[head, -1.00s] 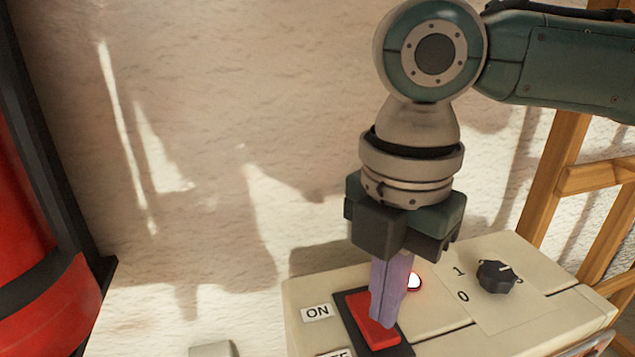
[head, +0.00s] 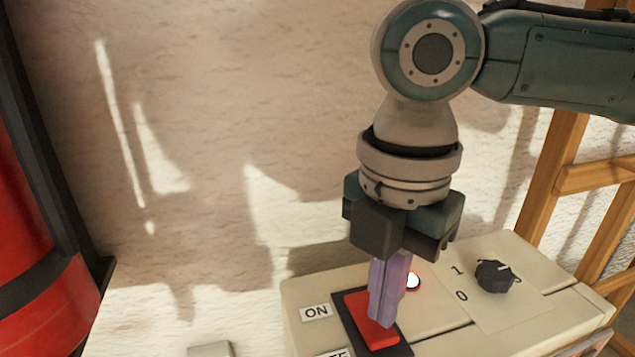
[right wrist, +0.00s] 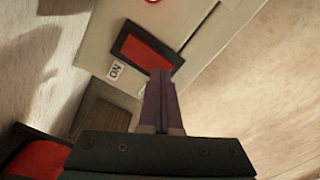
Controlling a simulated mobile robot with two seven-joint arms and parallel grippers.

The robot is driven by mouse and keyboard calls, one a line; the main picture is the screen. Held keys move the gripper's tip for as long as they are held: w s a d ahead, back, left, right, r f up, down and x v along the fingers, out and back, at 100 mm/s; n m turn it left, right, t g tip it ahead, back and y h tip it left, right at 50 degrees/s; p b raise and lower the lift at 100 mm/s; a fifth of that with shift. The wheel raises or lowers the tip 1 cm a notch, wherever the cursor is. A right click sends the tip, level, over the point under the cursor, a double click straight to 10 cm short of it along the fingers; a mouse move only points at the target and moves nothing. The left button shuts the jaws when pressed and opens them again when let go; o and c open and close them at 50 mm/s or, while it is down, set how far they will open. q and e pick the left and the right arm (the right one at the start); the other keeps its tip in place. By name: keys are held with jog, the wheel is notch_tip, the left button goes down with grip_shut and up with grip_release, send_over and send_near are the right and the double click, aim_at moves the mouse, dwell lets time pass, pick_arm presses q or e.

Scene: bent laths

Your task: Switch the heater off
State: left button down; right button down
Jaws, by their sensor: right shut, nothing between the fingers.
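The heater's red rocker switch (head: 378,335) sits in a black frame on a cream panel (head: 440,315). An ON label (head: 316,312) is beside it, and a lower label is cut off by the picture edge. A small lamp (head: 413,282) by the switch glows. My right gripper (head: 384,322) is shut and empty, pointing down in front of the rocker; I cannot tell whether its tips touch it. In the right wrist view the fingertips (right wrist: 160,76) overlap the end of the switch (right wrist: 145,52). My left gripper is not in view.
A black knob (head: 495,276) marked 1 and 0 stands on the panel, right of the lamp. A red cylinder (head: 40,220) in a dark frame is at the left. A wooden ladder-like frame (head: 560,180) is at the right. A rough pale wall is behind.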

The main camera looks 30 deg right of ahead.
jog(key=shift+f, duration=0.45)
dwell(0.3)
jog(key=shift+f+b, duration=0.4)
jog(key=shift+f, duration=0.2)
jog(key=shift+r, duration=0.1)
notch_tip(320, 180, up, 6)
jog(key=p, duration=0.8)
jog(key=shift+r+p, duration=0.15)
jog(key=shift+p, duration=0.15)
jog(key=shift+r+p, duration=0.4)
jog(key=shift+p, duration=0.15)
jog(key=shift+f, duration=0.1)
